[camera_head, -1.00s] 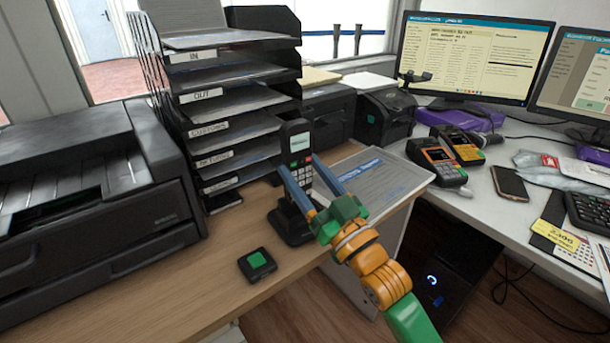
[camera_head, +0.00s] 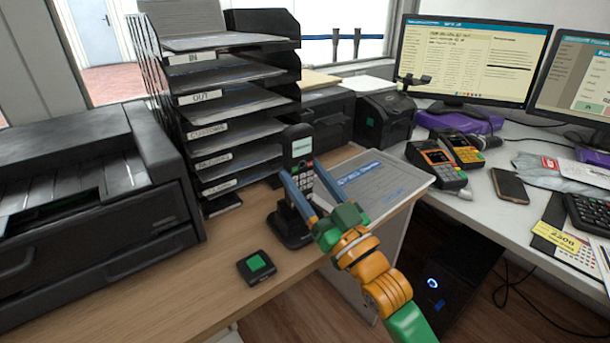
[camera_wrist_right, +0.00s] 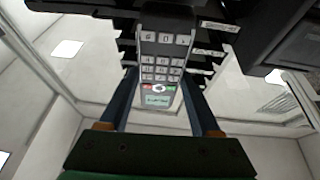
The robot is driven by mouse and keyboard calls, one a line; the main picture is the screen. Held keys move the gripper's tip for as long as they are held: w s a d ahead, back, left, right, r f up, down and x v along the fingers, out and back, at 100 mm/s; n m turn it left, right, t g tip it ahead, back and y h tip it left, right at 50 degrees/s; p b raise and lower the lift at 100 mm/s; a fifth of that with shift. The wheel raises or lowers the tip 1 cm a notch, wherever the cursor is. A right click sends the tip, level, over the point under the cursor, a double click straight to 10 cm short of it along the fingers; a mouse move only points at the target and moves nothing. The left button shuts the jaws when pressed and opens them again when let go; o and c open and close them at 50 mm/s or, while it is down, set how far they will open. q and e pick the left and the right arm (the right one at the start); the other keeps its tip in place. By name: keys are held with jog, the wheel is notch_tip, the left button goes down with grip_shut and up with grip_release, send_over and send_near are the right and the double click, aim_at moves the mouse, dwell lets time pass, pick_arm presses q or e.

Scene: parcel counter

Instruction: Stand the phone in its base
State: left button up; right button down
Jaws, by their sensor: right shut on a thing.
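The black cordless phone (camera_head: 302,163) stands near upright, its small screen at the top and its keypad facing me. My right gripper (camera_head: 301,172) is shut on the phone, one blue finger on each side. The phone also shows between the fingers in the right wrist view (camera_wrist_right: 163,62). The black base (camera_head: 291,232) is on the wooden counter directly under the phone. The phone's lower end is at the base's upper part; I cannot tell whether it is fully seated. My left gripper is not in view.
A small black box with a green top (camera_head: 257,267) lies in front of the base. A labelled tray stack (camera_head: 228,105) rises close behind the phone. A printer (camera_head: 95,195) fills the left. Bare counter (camera_head: 225,240) lies between.

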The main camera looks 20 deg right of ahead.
jog(key=shift+f+b, duration=0.6)
jog(key=shift+f, duration=0.3)
jog(key=shift+r, duration=0.1)
jog(key=shift+p, duration=0.3)
dwell(0.4)
jog(key=shift+f+b, duration=0.35)
jog(key=shift+f, duration=0.35)
